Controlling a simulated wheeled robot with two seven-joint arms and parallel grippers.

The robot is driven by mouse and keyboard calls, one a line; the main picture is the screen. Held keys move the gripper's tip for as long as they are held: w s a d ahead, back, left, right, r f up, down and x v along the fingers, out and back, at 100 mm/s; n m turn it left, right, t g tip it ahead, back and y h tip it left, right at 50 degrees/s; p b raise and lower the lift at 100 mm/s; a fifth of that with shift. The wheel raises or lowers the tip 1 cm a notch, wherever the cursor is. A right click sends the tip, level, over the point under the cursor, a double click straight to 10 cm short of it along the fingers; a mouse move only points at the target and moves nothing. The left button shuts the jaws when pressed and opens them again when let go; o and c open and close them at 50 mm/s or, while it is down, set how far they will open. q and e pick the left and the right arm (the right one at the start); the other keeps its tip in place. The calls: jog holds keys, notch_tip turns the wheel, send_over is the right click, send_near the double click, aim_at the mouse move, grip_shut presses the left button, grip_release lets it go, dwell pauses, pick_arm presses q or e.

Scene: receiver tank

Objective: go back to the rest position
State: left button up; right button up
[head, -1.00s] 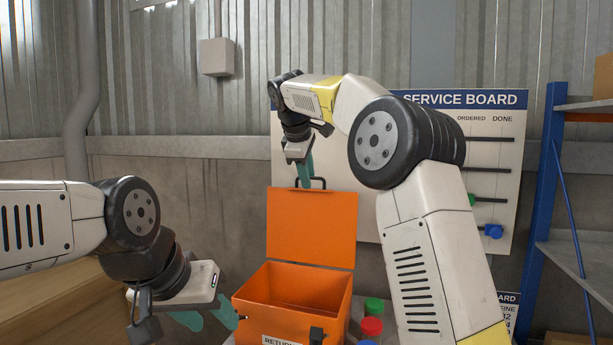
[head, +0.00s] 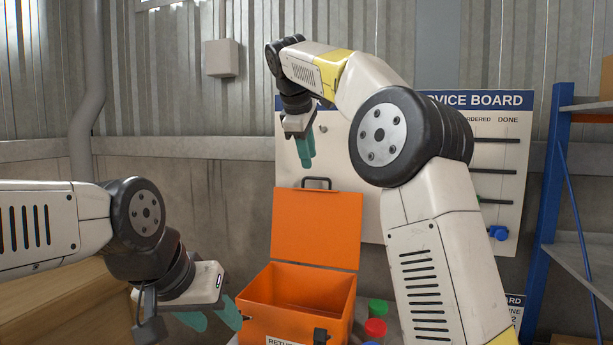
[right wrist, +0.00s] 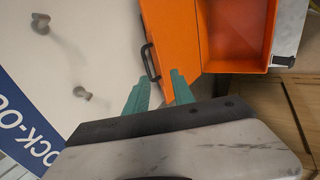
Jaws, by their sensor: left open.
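My right gripper (head: 306,150) is raised in front of the service board, just above the open lid of the orange box in the head view. In the right wrist view its two teal fingers (right wrist: 158,92) are apart with nothing between them. The lid's dark handle (right wrist: 150,62) shows just beyond the fingertips. My left gripper (head: 213,318) is low at the left, beside the orange box (head: 267,312). Its teal fingers are spread and hold nothing visible. The box's lid (head: 316,228) stands upright, and the visible inside looks empty.
The service board (head: 482,150) hangs behind my right arm, with a blue piece (head: 498,232) on a peg. Green (head: 378,307) and red (head: 375,327) round pieces stand right of the box. A blue-framed shelf (head: 547,200) is at the right. Space above the box's opening is clear.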

jog(key=s+d+f+m+y, duration=0.2)
jog(key=s+d+f+m, duration=0.4)
jog(key=s, duration=0.6)
jog(key=s+d+f+m+y, duration=0.1)
jog(key=s+d+f+m, duration=0.2)
jog(key=s+d+f, duration=0.6)
jog(key=s+f+m, duration=0.2)
jog(key=s+f, duration=0.1)
jog(key=s, duration=0.3)
jog(key=s+a+f+m+y, duration=0.1)
jog(key=s+f+m, duration=0.1)
jog(key=s+f, duration=0.2)
jog(key=shift+s+a+f+m, duration=0.2)
jog(key=shift+s+f+m, duration=0.15)
jog(key=shift+s, duration=0.6)
